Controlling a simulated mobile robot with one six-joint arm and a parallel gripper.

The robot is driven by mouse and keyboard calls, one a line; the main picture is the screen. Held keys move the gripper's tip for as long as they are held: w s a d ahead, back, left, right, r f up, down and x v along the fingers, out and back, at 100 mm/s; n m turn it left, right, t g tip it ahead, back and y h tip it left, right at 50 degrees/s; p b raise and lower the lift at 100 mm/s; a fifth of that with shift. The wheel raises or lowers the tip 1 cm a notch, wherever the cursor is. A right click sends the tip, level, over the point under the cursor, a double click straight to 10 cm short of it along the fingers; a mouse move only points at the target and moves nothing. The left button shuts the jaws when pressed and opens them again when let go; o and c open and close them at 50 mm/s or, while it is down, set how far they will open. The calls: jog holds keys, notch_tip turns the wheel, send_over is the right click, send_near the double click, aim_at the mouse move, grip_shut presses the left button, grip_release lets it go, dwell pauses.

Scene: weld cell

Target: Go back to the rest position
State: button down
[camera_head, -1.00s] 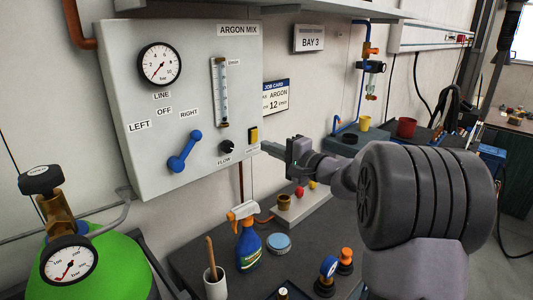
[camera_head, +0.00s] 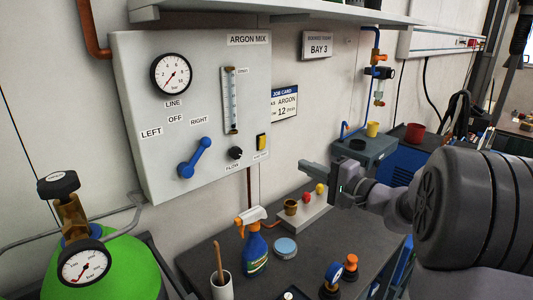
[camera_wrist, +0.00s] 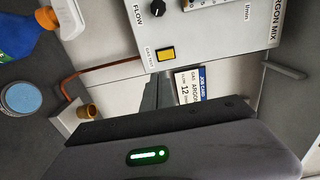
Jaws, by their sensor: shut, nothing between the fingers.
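My gripper (camera_head: 308,168) is shut and empty in the head view. It hangs over the bench to the right of the grey gas panel (camera_head: 140,90), apart from it. In the wrist view the gripper's dark body fills the lower part, with a green light on it. The panel carries a blue lever (camera_head: 194,158) whose upper end points up and right, toward the RIGHT label. It also carries a round line gauge (camera_head: 171,74), a flow tube (camera_head: 230,100), a black flow knob (camera_head: 236,153) and a yellow button (camera_head: 261,142), also in the wrist view (camera_wrist: 166,54).
The bench (camera_head: 225,259) below holds a blue spray bottle (camera_head: 255,251), a pale blue tin (camera_head: 285,248), a white cup (camera_head: 221,286) and a light block (camera_head: 308,218) with red and yellow knobs. A green cylinder (camera_head: 125,265) stands at the lower left. A shelf (camera_head: 270,12) juts out above.

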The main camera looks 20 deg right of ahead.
jog(key=s+a+f+n+g+y, duration=0.1)
jog(key=s+a+n+g, duration=0.25)
jog(key=s+a, duration=0.45)
jog(key=s+a+f+n+g+y, duration=0.1)
jog(key=s+a+n+g, duration=0.3)
jog(key=a, duration=0.9)
jog(key=s+f+g+h, duration=0.1)
jog(key=s+f+h, duration=0.2)
jog(key=s, duration=0.6)
jog(key=s+f+n+g+h, duration=0.1)
jog(key=s+f+h, duration=0.3)
jog(key=s, duration=0.4)
jog(key=shift+s+a+g, duration=0.35)
jog(key=shift+s+g, duration=0.05)
jog(key=shift+g, duration=0.15)
jog(key=shift+n, duration=0.25)
